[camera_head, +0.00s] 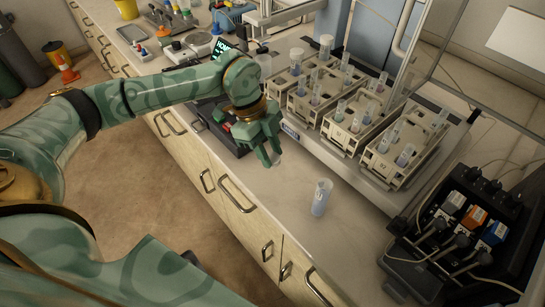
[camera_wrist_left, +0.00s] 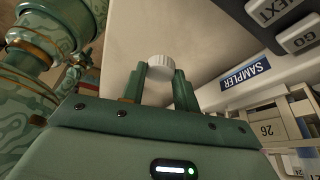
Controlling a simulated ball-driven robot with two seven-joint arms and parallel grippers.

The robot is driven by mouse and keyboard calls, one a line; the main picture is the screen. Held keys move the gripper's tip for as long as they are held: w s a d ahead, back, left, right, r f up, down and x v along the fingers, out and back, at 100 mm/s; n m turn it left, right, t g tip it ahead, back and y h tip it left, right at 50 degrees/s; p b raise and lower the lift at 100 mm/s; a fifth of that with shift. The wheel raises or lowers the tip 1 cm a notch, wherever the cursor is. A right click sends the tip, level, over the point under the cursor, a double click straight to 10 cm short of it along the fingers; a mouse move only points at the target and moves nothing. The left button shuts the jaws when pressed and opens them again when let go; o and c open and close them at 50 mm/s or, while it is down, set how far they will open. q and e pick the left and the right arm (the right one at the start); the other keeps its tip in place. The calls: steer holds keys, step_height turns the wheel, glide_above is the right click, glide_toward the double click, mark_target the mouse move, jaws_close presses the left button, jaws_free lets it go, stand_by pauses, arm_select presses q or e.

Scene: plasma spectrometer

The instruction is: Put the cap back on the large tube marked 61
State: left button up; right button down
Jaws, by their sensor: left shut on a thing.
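My left gripper (camera_head: 270,156) hangs above the counter near its front edge. In the left wrist view the gripper (camera_wrist_left: 160,82) is shut on a white ribbed cap (camera_wrist_left: 160,64), held between its fingertips. A large clear tube (camera_head: 320,198) with bluish contents stands upright on the bare counter, to the right of and nearer than the gripper. No white cap shows on its top. Its marking is too small to read. The gripper and the tube are apart. The tube cannot be made out in the left wrist view. My right gripper is not in view.
Several beige racks (camera_head: 346,136) of tubes stand on the sampler behind the tube. A dark keypad box (camera_head: 222,128) is left of the gripper. A black pump unit (camera_head: 470,235) stands at the right. The counter (camera_head: 290,205) around the tube is clear.

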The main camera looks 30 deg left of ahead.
arm_select(q)
steer(key=s+a+r+p, duration=0.2)
steer(key=s+a+r, duration=0.2)
steer(key=a+r, duration=0.5)
steer(key=a, duration=0.3)
steer(key=shift+a, duration=0.35)
